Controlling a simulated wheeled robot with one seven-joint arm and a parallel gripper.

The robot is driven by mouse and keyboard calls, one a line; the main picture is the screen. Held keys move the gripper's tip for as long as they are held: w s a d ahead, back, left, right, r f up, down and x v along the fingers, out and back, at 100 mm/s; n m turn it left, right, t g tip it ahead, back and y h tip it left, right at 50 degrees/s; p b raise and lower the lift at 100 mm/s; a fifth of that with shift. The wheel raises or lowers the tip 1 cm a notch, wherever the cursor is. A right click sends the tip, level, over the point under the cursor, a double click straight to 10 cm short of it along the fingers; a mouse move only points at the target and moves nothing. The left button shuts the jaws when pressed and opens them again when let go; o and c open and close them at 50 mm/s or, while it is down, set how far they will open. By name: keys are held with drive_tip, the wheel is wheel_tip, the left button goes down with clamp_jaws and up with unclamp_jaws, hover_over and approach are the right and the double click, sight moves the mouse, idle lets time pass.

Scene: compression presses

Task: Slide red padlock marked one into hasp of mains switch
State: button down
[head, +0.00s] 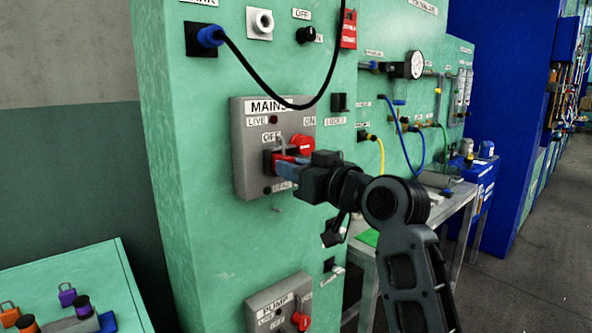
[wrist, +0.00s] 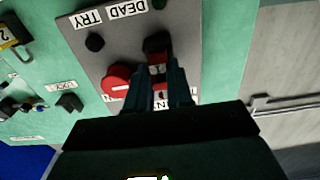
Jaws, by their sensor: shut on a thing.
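The mains switch (head: 243,122) is a grey box on the green panel. Its red rotary handle (head: 303,143) is at the right of its face and also shows in the wrist view (wrist: 117,79). My gripper (head: 283,166) is in front of the box's lower middle, shut on the red padlock (head: 290,158). In the wrist view the padlock (wrist: 158,74) shows red between the fingers, close to the box face. A black part (wrist: 157,43) is right beside it. The fingers hide much of the padlock. I cannot tell whether its shackle is in the hasp, nor read its number.
The pump switch (head: 262,299) is below on the same panel. A black cable (head: 250,72) hangs in a loop across the top of the mains box. A sloped green board (head: 85,285) with other padlocks is at lower left.

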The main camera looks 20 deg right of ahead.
drive_tip(key=shift+w+a, duration=0.15)
drive_tip(key=shift+w, duration=0.3)
drive_tip(key=c, duration=0.9)
unclamp_jaws()
drive_tip(key=b+v, duration=0.1)
drive_tip(key=v, duration=0.6)
drive_tip(key=shift+s, duration=0.35)
